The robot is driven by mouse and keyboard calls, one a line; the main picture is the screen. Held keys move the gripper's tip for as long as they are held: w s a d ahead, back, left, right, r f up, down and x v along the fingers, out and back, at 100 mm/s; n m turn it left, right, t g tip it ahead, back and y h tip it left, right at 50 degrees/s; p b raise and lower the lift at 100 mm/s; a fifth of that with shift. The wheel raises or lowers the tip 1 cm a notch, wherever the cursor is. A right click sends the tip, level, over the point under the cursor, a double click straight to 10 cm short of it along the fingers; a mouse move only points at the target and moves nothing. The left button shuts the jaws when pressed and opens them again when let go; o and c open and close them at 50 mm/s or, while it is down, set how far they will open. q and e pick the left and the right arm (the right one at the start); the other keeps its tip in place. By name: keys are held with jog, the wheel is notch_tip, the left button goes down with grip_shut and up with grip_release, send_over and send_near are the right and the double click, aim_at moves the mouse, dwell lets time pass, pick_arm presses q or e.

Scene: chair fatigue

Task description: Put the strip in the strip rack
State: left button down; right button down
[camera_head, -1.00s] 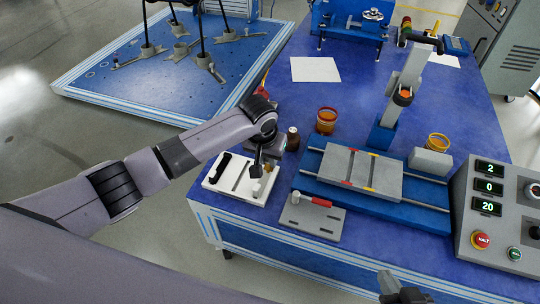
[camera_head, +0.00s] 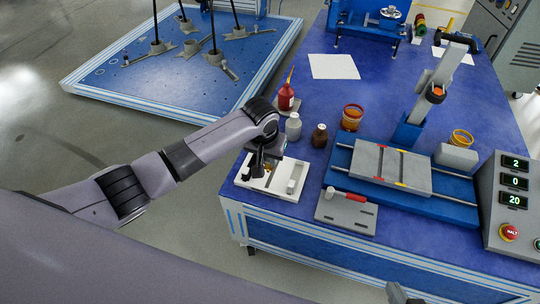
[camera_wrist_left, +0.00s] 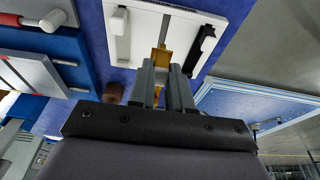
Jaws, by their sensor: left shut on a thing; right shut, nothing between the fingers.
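My left gripper (camera_head: 257,172) is shut on a brass-coloured strip (camera_wrist_left: 161,58), seen between its fingertips in the left wrist view. The gripper (camera_wrist_left: 163,75) is over a white board (camera_wrist_left: 132,48), probably the strip rack. The board (camera_head: 246,184) lies at the table's near left corner. It carries a black bar (camera_wrist_left: 203,45) on one side and a white block (camera_wrist_left: 118,20) on the other. The strip's end lies over the board's middle slot; I cannot tell whether it is seated. My right gripper (camera_head: 402,293) is shut, partly in view at the bottom edge.
A grey plate with a red-handled tool (camera_head: 346,212) lies right of the board. Beyond stand a white bottle (camera_head: 293,127), a brown bottle (camera_head: 319,136) and a red bottle (camera_head: 286,98). A blue fixture (camera_head: 445,205) fills the right.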

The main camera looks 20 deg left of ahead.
aim_at(267, 168)
pick_arm(q)
jog(key=shift+s+a, duration=0.1)
jog(key=shift+a, duration=0.1)
pick_arm(e)
jog(key=shift+s+a, duration=0.15)
